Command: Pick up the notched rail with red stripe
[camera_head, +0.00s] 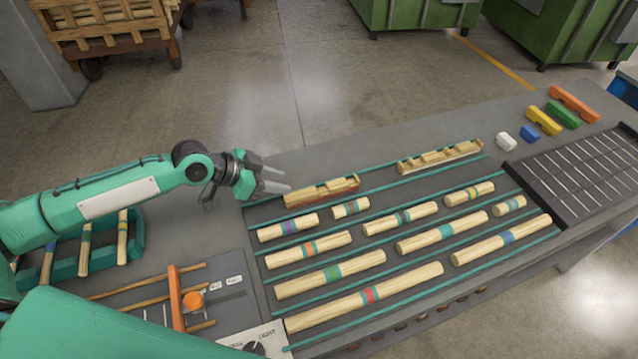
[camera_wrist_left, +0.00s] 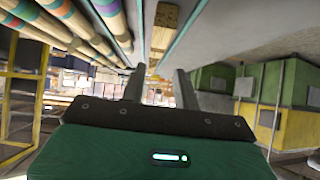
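A notched wooden rail with a red stripe along its side (camera_head: 322,192) lies at the far left of the sorting board, in the back lane. A second notched rail (camera_head: 440,157) lies farther right in the same lane; I see no red stripe on it. My left gripper (camera_head: 284,181) is open and empty, its fingers pointing right, just left of the red-striped rail's near end. In the left wrist view the two fingers (camera_wrist_left: 160,88) are apart, with a wooden piece (camera_wrist_left: 164,28) beyond them; I cannot tell which rail it is. My right gripper is not in view.
Several round wooden rods with coloured bands (camera_head: 330,273) lie in lanes between teal strips in front of the rails. A teal tray of rods (camera_head: 68,268) sits left. Coloured blocks (camera_head: 543,121) and a dark slotted rack (camera_head: 515,180) are right. The grey table behind the rails is clear.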

